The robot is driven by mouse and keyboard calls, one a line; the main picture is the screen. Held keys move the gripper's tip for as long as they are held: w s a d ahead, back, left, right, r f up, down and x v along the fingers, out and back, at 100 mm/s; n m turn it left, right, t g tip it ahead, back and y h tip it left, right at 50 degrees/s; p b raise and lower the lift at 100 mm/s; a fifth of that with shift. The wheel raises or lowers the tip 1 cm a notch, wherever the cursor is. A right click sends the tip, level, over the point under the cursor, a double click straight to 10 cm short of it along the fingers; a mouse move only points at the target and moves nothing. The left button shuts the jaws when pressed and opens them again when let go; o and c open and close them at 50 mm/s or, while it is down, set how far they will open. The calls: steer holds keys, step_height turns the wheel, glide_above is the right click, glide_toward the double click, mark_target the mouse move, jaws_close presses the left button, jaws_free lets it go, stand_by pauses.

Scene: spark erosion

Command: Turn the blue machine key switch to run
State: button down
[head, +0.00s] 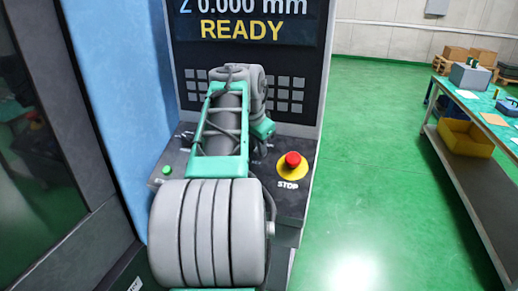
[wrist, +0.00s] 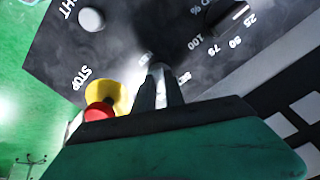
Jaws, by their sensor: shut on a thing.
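The blue machine (head: 110,90) stands at the left, with a dark control panel (head: 285,200) in front of its screen. My gripper (wrist: 158,82) is low over this panel in the wrist view, its two fingers close together and shut on a small grey piece, the key of the key switch (wrist: 157,70). The fingers cover most of the key, and its turn position cannot be made out. A label beside it is partly hidden. In the head view my arm hides the key switch and my gripper.
A red stop button (head: 292,160) on a yellow base is close beside my gripper; it also shows in the wrist view (wrist: 100,115). A dial (wrist: 230,20) and a light button (wrist: 92,18) are nearby. A workbench (head: 465,155) is at right; the green floor between is clear.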

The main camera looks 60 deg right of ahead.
stand_by(0.4)
steer(key=c, duration=1.4)
jaws_free()
steer(key=p+v, duration=0.1)
steer(key=v, duration=0.6)
steer(key=shift+a+r, duration=0.15)
steer(key=shift+r, duration=0.2)
